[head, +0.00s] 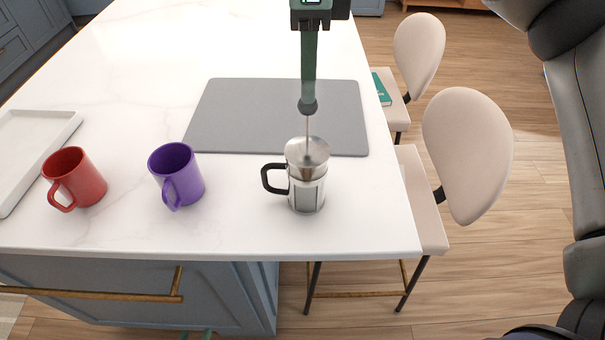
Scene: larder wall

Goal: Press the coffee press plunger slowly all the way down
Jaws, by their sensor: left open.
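The coffee press (306,188) stands upright near the front edge of the white counter, with a silver lid and a black handle on its left. Its plunger is raised: a thin rod rises from the lid to a dark round knob (308,107).
A purple mug (176,175) and a red mug (74,178) stand left of the press. A white tray (62,127) lies at the left edge. A grey mat (240,118) lies behind the press. Beige chairs (467,150) stand along the right side.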

